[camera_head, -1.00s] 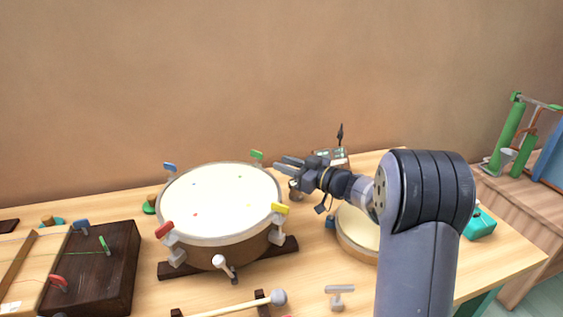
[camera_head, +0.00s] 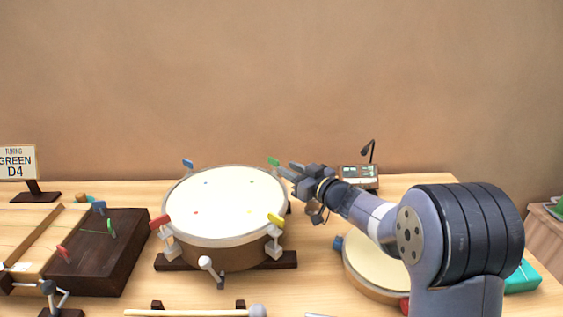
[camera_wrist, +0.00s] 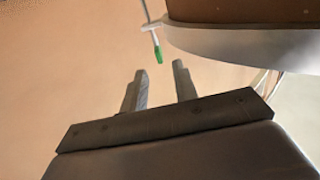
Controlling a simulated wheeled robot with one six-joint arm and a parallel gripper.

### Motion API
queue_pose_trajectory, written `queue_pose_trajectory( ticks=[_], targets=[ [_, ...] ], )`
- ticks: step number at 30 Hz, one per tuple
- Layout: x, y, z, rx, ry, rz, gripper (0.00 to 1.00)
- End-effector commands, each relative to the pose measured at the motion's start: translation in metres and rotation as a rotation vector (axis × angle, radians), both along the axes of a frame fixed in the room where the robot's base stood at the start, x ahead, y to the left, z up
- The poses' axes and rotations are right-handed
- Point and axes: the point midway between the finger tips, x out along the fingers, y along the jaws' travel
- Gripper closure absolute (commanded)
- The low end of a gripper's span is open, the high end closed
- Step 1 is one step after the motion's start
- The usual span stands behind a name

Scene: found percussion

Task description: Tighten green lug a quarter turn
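The green lug (camera_head: 274,162) stands at the back right of the drum's rim in the head view. It also shows in the wrist view (camera_wrist: 158,56), just beyond the fingertips and roughly between their lines. The drum (camera_head: 226,200) has a white head and a brown shell, with blue, red and yellow lugs and a white one at the front. My gripper (camera_head: 284,168) points left at the drum's back right edge, close to the green lug. In the wrist view its two fingers (camera_wrist: 160,72) are apart with nothing between them.
A dark support (camera_head: 280,260) lies under the drum. A smaller round drum (camera_head: 375,262) stands under my arm. A box with a thin stalk (camera_head: 358,176) stands behind. A mallet (camera_head: 200,312) lies in front. A sign reading GREEN D4 (camera_head: 16,162) stands left.

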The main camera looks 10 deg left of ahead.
Motion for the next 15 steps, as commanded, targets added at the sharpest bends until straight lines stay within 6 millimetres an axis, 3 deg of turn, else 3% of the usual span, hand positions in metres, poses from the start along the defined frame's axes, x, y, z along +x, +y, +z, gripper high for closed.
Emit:
queue_pose_trajectory(
  ticks=[6,15],
  targets=[
    [0.021,0.029,0.001,-0.001,0.001,0.001,0.72],
    [0.03,0.041,0.0,0.0,0.001,0.0,0.72]
  ],
)
